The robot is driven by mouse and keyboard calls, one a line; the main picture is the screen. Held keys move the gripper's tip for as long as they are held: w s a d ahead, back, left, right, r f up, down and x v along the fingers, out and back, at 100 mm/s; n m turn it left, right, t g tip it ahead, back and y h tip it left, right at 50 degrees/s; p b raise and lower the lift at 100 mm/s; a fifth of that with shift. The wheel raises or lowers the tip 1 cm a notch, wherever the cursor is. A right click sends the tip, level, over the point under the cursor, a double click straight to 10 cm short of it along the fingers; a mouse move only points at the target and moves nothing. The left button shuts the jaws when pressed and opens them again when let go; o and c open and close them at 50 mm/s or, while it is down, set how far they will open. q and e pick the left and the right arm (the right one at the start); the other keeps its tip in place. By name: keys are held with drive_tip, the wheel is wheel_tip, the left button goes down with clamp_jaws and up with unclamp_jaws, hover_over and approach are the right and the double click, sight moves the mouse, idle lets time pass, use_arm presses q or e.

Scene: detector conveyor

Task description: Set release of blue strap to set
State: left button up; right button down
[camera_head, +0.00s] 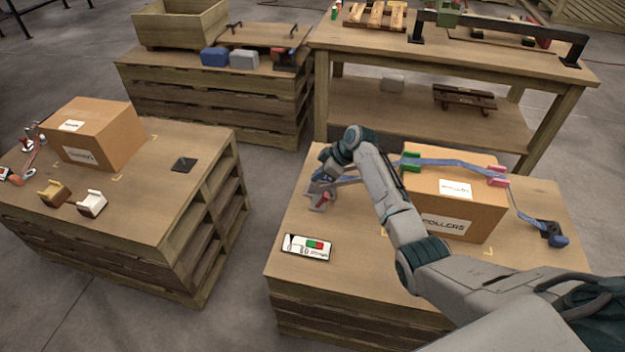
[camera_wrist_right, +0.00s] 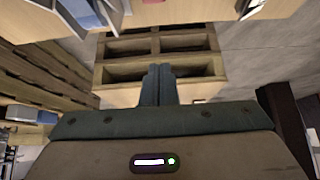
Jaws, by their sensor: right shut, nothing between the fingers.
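A blue strap (camera_head: 455,164) runs over the top of a cardboard box (camera_head: 462,198) marked ROLLERS on the right pallet table. It passes a green corner piece (camera_head: 410,161) and a pink one (camera_head: 496,175). At the strap's left end is a metal buckle with a red part (camera_head: 323,200), partly hidden by my right wrist. My right gripper (camera_head: 316,187) is right at this buckle, shut and empty. In the right wrist view its fingers (camera_wrist_right: 158,84) are together with nothing between them. Whether they touch the buckle I cannot tell. My left gripper is not in view.
A card with green and red marks (camera_head: 307,246) lies in front of the buckle. A dark blue strap fitting (camera_head: 552,234) is at the right edge. The left pallet table (camera_head: 190,215) holds another box (camera_head: 95,135). A wooden bench (camera_head: 440,62) stands behind.

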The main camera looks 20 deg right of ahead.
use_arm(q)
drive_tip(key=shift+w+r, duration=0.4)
use_arm(e)
drive_tip(key=v, duration=0.5)
drive_tip(key=shift+s+d, duration=0.3)
drive_tip(key=shift+s, duration=0.1)
